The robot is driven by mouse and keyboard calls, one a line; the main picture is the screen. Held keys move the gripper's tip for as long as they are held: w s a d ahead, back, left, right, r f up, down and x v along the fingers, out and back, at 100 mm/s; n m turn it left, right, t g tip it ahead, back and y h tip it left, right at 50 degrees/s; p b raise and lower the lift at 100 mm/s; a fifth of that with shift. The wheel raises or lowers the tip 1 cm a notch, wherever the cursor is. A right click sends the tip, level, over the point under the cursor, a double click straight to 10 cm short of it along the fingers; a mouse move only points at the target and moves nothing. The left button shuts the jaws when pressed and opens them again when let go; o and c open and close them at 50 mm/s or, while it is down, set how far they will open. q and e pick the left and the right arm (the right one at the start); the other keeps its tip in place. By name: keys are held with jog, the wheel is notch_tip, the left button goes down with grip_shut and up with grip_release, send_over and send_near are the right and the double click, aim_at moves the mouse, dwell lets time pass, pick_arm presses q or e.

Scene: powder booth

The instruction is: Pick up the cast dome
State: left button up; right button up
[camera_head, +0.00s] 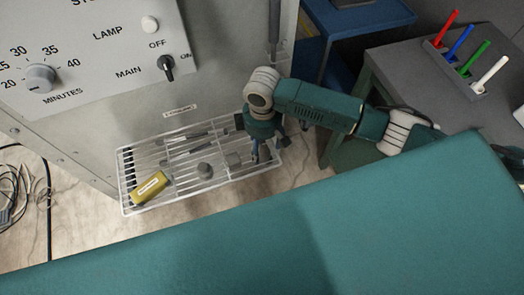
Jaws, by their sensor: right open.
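My left gripper is not in view.
A yellow labelled block (150,188) lies at the rack's left end. The cabinet (120,120) rises behind the rack. A grey table (425,85) with coloured sticks stands right.

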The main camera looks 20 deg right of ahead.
aim_at(262, 149)
notch_tip(262, 149, down, 4)
jog(key=shift+a+r, duration=0.1)
jog(key=shift+r, duration=0.15)
jog(key=c, duration=1.3)
jog(key=shift+c, duration=0.4)
jog(key=shift+r, duration=0.15)
